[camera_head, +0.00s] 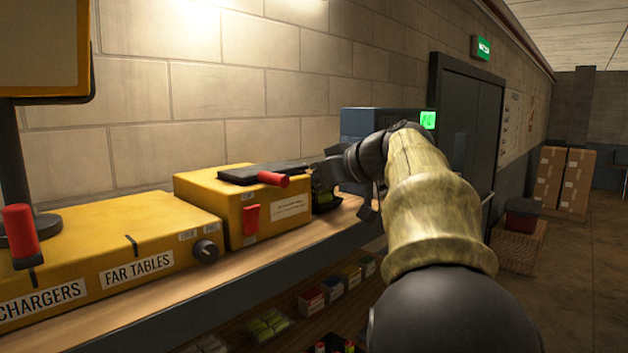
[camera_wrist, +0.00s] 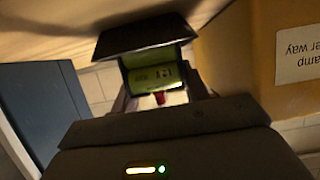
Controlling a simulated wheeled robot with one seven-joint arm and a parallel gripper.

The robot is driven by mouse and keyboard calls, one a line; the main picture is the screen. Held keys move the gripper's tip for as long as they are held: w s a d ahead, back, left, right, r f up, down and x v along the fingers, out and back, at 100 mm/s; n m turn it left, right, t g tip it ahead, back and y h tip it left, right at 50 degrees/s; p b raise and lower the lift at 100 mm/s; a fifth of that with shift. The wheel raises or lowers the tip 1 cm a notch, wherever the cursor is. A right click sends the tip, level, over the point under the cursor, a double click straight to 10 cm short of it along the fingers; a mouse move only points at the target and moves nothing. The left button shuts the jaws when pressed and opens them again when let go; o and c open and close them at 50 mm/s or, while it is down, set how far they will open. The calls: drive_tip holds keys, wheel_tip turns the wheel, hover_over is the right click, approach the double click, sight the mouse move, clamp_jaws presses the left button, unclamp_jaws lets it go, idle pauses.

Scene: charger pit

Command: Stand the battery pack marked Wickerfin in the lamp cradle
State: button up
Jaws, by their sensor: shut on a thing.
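My gripper (camera_head: 326,183) is at the right end of the yellow box on the shelf, partly hidden by my wrist. It is shut on a dark battery pack with a green label (camera_wrist: 150,77); the pack also shows as a dark shape with some green in the head view (camera_head: 324,202). The label's writing is too small to read as Wickerfin. In the wrist view the pack sits between the two fingers, near the wooden shelf. The yellow box (camera_head: 218,205) has a dark plate with a red handle (camera_head: 272,179) on top. I cannot make out the lamp cradle for certain.
A long yellow unit marked CHARGERS and FAR TABLES (camera_head: 118,262) lies at the left. A blue-grey box with a green display (camera_head: 366,122) stands behind my wrist. The wall is close behind the shelf (camera_head: 262,262). Small coloured packs (camera_head: 310,302) lie on a lower shelf.

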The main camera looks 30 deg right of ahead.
drive_tip(key=shift+f, duration=0.1)
drive_tip(key=o, duration=1.3)
drive_tip(key=shift+d, duration=0.1)
drive_tip(key=shift+c, duration=0.2)
drive_tip(key=b+v, duration=0.3)
drive_tip(key=v, duration=0.9)
drive_tip(key=shift+w, duration=0.1)
